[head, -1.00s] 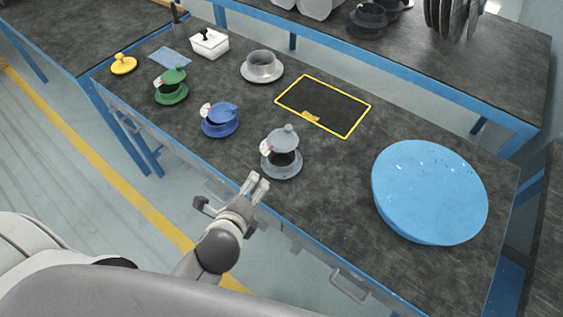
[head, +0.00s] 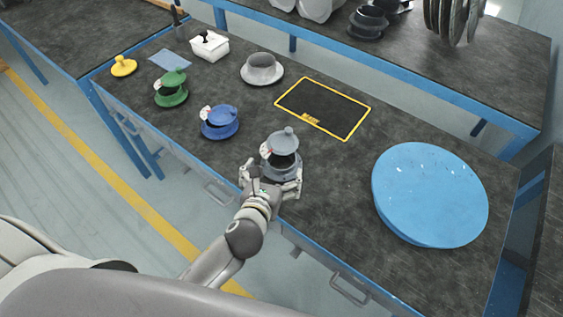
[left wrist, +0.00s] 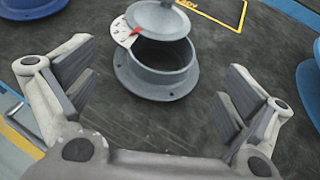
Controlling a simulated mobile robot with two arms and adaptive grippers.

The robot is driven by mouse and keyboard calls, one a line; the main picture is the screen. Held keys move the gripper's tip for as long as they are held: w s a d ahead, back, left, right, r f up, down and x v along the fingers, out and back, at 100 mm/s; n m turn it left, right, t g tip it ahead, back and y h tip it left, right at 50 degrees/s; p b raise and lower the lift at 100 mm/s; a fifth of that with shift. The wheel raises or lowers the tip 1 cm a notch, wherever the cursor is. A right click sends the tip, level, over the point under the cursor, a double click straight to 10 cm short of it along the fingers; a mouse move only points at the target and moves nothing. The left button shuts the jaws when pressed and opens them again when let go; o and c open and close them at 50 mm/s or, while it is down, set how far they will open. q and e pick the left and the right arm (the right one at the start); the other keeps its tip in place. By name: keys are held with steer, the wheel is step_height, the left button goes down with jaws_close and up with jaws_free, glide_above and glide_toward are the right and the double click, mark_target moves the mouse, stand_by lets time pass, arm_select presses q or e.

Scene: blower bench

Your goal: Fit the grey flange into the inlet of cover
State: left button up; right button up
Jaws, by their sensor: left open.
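The grey flange (head: 281,163) stands on the bench near its front edge, with a round grey lid-like flap with a knob above its collar and a small white tag at its side. In the left wrist view the flange (left wrist: 157,75) sits ahead of the fingers, its bolt-holed base flat on the bench. My left gripper (head: 272,177) is open, its fingers spread to both sides of the flange's near side, not closed on it; it also shows in the left wrist view (left wrist: 158,85). The large round blue piece (head: 430,190), possibly the cover, lies at the right; no inlet is discernible. My right gripper is not in view.
A blue flange (head: 220,122), a green flange (head: 171,89), a light grey flanged ring (head: 262,68), a yellow knob (head: 123,66) and a white box (head: 209,46) stand further left and back. A yellow-framed area (head: 323,108) is empty. Bench right of the grey flange is clear.

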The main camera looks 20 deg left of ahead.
mark_target(280, 169)
arm_select(q)
steer(key=x, duration=0.5)
steer(key=shift+w+r, duration=0.1)
steer(key=c, duration=1.1)
steer(key=shift+c, duration=0.9)
steer(key=shift+r, duration=0.15)
